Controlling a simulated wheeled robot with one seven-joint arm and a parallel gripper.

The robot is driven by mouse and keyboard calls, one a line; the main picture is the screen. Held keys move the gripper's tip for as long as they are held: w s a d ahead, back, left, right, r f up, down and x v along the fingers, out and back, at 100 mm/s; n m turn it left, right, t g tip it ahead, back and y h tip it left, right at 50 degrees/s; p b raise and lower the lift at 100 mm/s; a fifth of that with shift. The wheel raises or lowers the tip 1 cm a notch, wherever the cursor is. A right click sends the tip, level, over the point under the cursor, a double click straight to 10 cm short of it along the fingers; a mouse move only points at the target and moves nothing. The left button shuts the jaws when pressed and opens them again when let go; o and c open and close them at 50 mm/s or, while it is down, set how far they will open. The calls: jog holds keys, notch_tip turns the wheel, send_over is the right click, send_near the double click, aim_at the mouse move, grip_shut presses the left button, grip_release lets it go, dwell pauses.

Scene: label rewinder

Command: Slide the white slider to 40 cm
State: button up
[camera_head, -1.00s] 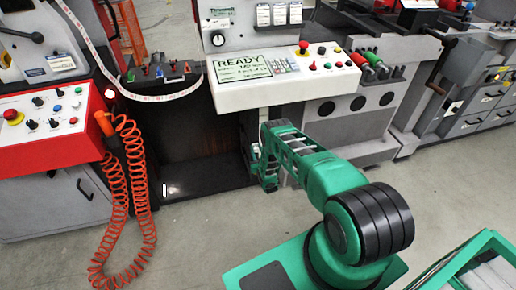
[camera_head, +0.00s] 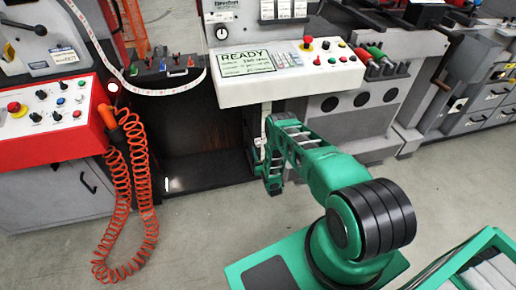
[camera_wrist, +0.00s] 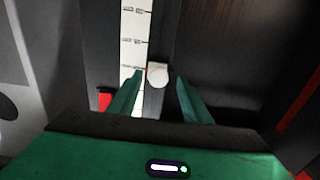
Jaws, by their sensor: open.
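The white slider (camera_wrist: 157,75) is a small pale knob in the wrist view, just right of a white scale strip (camera_wrist: 133,38) with printed marks. My gripper (camera_wrist: 160,78) is open, with one green finger on each side of the slider. The left fingertip overlaps the scale strip; the right one stands a little away from the slider. I cannot tell whether either finger touches it. The scale numbers are too blurred to read. In the head view my gripper is at the far end of my green arm, below the control panel, and the slider is hidden.
A white control panel (camera_head: 290,75) with a READY screen overhangs the work area. A red console (camera_head: 50,120) with a coiled orange hose (camera_head: 130,200) stands at left. A small red part (camera_wrist: 104,100) lies left of the scale. Dark panelling is at right in the wrist view.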

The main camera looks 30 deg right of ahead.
jog(key=s+a, duration=0.1)
jog(key=s, duration=0.5)
jog(key=shift+a, duration=0.2)
jog(key=shift+s+f, duration=0.1)
